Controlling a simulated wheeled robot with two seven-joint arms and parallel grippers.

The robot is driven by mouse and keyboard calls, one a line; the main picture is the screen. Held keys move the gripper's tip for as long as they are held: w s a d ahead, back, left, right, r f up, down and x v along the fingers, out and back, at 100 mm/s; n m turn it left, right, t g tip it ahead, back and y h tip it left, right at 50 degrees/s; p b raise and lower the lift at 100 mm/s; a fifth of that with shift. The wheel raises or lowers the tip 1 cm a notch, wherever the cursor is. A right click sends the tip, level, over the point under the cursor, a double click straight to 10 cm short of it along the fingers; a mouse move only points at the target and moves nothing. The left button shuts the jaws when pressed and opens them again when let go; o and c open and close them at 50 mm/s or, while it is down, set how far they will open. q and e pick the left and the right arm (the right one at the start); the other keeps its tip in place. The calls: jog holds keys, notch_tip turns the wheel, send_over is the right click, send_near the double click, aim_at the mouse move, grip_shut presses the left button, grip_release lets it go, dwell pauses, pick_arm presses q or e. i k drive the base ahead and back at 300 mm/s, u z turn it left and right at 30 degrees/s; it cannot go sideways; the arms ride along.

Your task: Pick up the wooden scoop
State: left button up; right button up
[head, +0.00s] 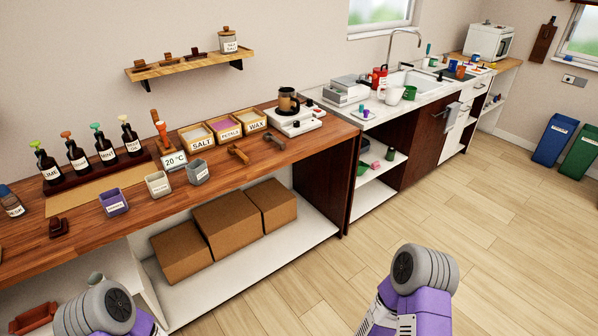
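A brown wooden piece that looks like the wooden scoop (238,154) lies on the wooden counter (240,183), in front of the boxes labelled petals and wax. A greyer, similarly shaped piece (275,138) lies to its right, closer to the burner. Both are small, and I cannot make out their bowls. Parts of my two arms show at the bottom left and bottom right, below and in front of the counter. Neither gripper's fingers are in the picture.
Boxes labelled salt (197,137), petals (226,129) and wax (251,120) stand behind the scoop. Small cups, including a purple one (113,202), stand to its left. A white burner (297,122) stands to the right. Cardboard boxes (228,222) fill the shelf below. The floor is clear.

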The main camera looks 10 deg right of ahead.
aim_at(233, 148)
jog(key=z, duration=0.65)
jog(key=i, duration=1.7)
jog(key=u, duration=1.05)
